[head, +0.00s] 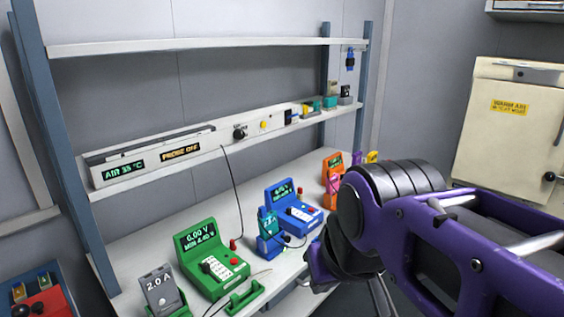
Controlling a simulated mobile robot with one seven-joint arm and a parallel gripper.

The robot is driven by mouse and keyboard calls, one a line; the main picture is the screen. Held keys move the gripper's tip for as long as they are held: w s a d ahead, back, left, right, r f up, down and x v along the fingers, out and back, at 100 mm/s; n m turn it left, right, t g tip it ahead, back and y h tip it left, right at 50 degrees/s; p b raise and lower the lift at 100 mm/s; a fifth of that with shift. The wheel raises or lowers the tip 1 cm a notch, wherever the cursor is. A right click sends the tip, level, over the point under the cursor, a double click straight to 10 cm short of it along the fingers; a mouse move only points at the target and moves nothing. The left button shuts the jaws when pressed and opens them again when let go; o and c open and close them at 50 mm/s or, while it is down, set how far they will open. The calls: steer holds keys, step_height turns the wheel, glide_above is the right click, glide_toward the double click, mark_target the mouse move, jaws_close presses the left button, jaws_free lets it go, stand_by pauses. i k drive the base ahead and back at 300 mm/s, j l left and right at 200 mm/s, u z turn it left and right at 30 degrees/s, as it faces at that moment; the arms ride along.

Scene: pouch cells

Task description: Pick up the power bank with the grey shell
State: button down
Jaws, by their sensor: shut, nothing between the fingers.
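A grey-shelled block marked "2.0 A" (162,291) stands upright at the front left of the white bench, cut off by the bottom edge. It looks like the grey power bank. A teal unit (267,224) with a lit display stands farther right, in front of a blue meter. My gripper (318,268) is at the end of my purple arm, right of the bench items and well apart from the grey block. It is shut and empty; my wrist partly hides it.
A green meter (211,262) stands between the grey block and the blue meter (290,207). An orange unit (332,166) is farther back. A shelf with an instrument strip (200,150) runs above the bench. A red-and-blue box (42,300) is at lower left.

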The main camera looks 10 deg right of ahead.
mark_target(160, 283)
steer(key=j+z, duration=0.1)
steer(key=z, duration=1)
steer(key=l+u, duration=0.15)
steer(key=u, duration=1.75)
steer(key=i+l+u, duration=0.3)
steer(key=l+u, duration=0.1)
steer(key=l, duration=0.3)
steer(key=k+l+u, duration=0.35)
steer(key=i+j+z, duration=0.4)
